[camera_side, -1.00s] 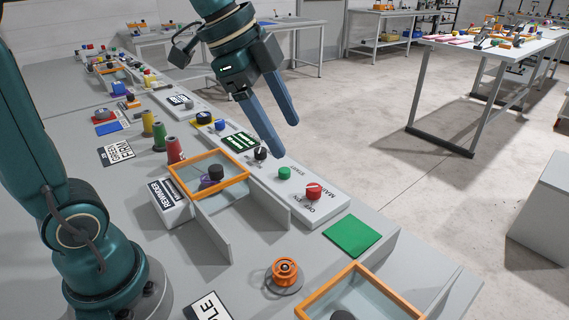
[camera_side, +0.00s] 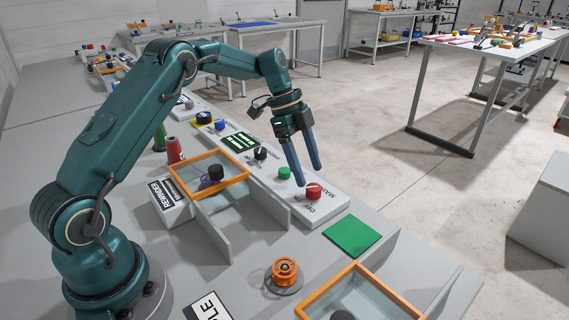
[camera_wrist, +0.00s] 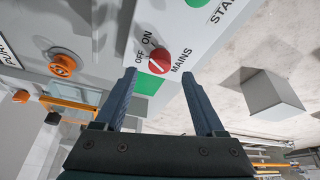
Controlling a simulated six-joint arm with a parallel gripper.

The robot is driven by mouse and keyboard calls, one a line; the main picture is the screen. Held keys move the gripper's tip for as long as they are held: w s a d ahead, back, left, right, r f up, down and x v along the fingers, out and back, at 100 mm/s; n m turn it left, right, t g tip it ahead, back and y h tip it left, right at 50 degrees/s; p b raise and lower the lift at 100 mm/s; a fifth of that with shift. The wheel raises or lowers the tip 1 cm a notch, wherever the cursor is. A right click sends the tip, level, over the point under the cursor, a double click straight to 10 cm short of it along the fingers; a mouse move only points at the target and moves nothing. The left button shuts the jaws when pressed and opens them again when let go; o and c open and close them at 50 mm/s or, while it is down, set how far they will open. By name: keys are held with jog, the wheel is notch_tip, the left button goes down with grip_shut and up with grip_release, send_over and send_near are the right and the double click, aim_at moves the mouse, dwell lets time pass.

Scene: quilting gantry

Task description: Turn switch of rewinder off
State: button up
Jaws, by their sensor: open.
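A white box labelled REWINDER (camera_side: 168,193) stands left of the middle in the side view. An orange-framed clear panel (camera_side: 245,185) lies beside it, with a black knob (camera_side: 216,171) and something purple showing within the frame. I cannot tell whether these are above or under the panel. A red knob (camera_side: 313,192) labelled MAINS, OFF and ON sits on a long white panel; it also shows in the wrist view (camera_wrist: 160,63). My gripper (camera_side: 309,177) is open and empty, its fingers pointing down near the red knob. In the wrist view the red knob appears between the fingertips (camera_wrist: 158,73).
A green button (camera_side: 284,173) and a black knob (camera_side: 260,153) share the white panel. A green square (camera_side: 352,236) and an orange spool (camera_side: 285,270) lie nearer the front. Upright grey dividers (camera_side: 214,235) stand by the rewinder. Another orange-framed panel (camera_side: 330,289) is at front.

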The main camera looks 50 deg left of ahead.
aim_at(314, 187)
jog(key=shift+x, duration=1.9)
grip_shut()
jog(key=shift+s+r+n, duration=0.1)
jog(key=shift+n, duration=0.2)
jog(key=n+t, duration=0.1)
jog(key=n, duration=0.1)
jog(key=n+y, duration=0.1)
jog(key=n, duration=0.2)
jog(key=shift+s+d+t, duration=0.1)
jog(key=shift+s+t, duration=0.05)
jog(key=shift+t, duration=0.25)
jog(key=n+y, duration=0.1)
jog(key=n, duration=0.2)
jog(key=n+t+y, duration=0.1)
jog(key=n, duration=0.2)
jog(key=shift+d, duration=0.1)
jog(key=shift+n, duration=0.3)
